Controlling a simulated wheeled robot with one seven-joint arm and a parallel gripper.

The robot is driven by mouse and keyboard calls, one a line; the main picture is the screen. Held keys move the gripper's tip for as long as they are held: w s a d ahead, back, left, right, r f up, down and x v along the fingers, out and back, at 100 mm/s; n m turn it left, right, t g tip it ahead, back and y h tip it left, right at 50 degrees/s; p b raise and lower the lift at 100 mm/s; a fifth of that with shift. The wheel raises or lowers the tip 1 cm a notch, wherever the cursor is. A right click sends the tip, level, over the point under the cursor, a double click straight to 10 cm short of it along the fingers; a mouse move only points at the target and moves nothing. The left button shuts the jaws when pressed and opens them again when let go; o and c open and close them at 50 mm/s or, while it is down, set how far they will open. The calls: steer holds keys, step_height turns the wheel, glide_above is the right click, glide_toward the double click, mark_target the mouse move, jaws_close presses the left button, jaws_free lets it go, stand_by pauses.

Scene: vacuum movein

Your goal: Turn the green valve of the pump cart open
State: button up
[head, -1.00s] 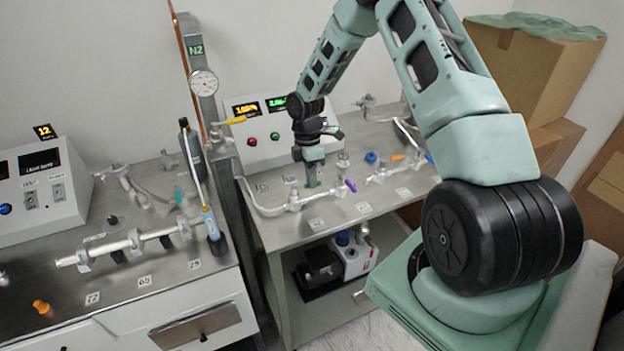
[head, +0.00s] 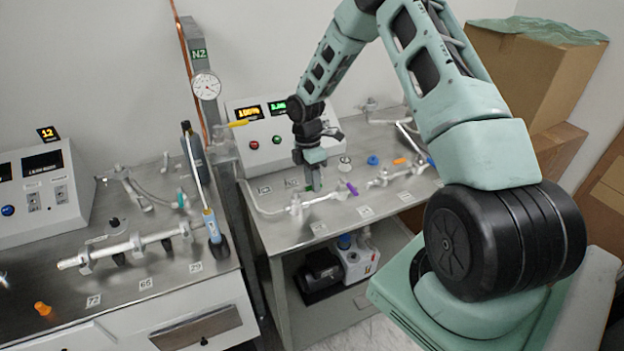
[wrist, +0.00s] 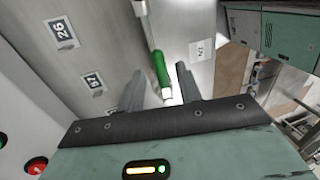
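The green valve handle (wrist: 160,68) shows in the wrist view, attached to a pale glass tube at its upper end. It lies in the gap between the two fingers of my gripper (wrist: 161,74). The fingers stand apart, with visible space on both sides of the handle, so my gripper is open. In the head view my gripper (head: 316,184) points down over the glass manifold (head: 297,205) on the pump cart (head: 290,240). There the gripper largely hides the green handle. Whether a finger touches the handle, I cannot tell.
A purple handle (head: 352,188) is right of my gripper, with a blue cap (head: 373,160) and an orange handle (head: 401,161) beyond. A control box (head: 265,140) stands behind. A vacuum pump (head: 357,262) sits on the lower shelf. A second bench (head: 150,260) is at left.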

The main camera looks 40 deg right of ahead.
steer(key=w+r+b, duration=0.3)
steer(key=r+b, duration=0.1)
steer(key=r, duration=1.3)
steer(key=shift+d, duration=0.45)
steer(key=shift+w, duration=0.1)
steer(key=s+a+m+b, duration=0.1)
steer(key=s+a, duration=0.4)
steer(key=a, duration=0.6)
steer(key=s+a+m+b, duration=0.1)
steer(key=s+a, duration=0.3)
steer(key=a, duration=0.7)
steer(key=s+a+f+m+t+b, duration=0.1)
steer(key=s+a, duration=0.4)
steer(key=s, duration=0.6)
steer(key=s+a+f+m+t, duration=0.1)
steer(key=s+a+m, duration=0.3)
steer(key=s, duration=0.7)
steer(key=shift+s+a+f+b, duration=0.3)
steer(key=shift+a+f+b, duration=0.05)
steer(key=shift+a, duration=0.05)
